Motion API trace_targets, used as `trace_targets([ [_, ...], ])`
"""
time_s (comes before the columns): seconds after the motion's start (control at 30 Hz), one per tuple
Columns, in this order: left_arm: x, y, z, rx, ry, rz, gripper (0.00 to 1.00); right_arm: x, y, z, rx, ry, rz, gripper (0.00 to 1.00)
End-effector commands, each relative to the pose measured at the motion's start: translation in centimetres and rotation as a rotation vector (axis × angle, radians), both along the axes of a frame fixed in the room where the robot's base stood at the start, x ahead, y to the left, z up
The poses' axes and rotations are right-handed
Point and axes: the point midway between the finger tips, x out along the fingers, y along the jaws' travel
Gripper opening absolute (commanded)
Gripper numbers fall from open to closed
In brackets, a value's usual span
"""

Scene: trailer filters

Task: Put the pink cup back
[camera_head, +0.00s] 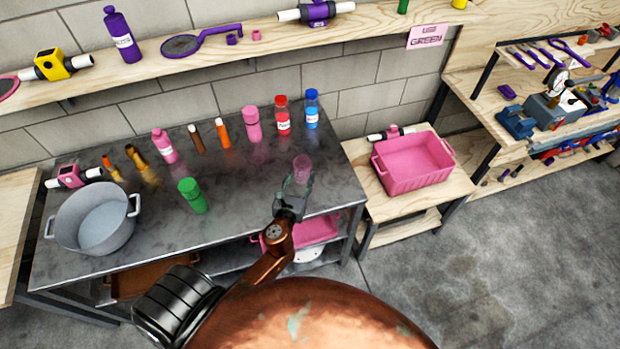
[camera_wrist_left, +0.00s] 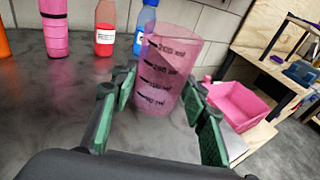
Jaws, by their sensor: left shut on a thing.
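The pink cup (camera_head: 302,168) is see-through with black measuring marks. It is upright over the right end of the metal table. In the left wrist view the cup (camera_wrist_left: 165,75) stands between the green finger pads. My left gripper (camera_head: 292,195) is shut on it; in the left wrist view the fingers (camera_wrist_left: 158,112) flank the cup on both sides. I cannot tell whether the cup's base touches the table. My right gripper is not in view.
The metal table (camera_head: 250,190) holds several bottles, including a red one (camera_head: 283,116) and a blue one (camera_head: 312,110) behind the cup, and a grey pot (camera_head: 95,215) at left. A pink crate (camera_head: 415,165) stands on a low wooden table to the right. A shelf (camera_head: 200,55) runs above.

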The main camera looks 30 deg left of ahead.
Motion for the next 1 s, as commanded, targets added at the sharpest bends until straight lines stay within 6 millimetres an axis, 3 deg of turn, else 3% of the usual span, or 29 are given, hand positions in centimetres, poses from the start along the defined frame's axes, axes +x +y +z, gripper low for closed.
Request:
trace_targets([
  [0.1,2.8,0.3,-1.8,0.001,0.001,0.001,0.12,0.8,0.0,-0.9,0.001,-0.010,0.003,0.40],
  [0.33,5.6,0.6,-5.5,0.000,0.001,0.000,0.12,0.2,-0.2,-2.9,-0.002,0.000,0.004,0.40],
  [0.6,6.8,0.8,-6.7,0.002,0.000,0.001,0.12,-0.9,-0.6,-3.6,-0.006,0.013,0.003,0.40],
  [0.83,7.0,0.8,-10.1,0.000,0.002,0.001,0.12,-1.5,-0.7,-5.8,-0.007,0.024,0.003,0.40],
  [1.0,7.0,0.8,-9.9,0.001,-0.001,-0.001,0.12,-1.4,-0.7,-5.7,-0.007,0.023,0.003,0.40],
])
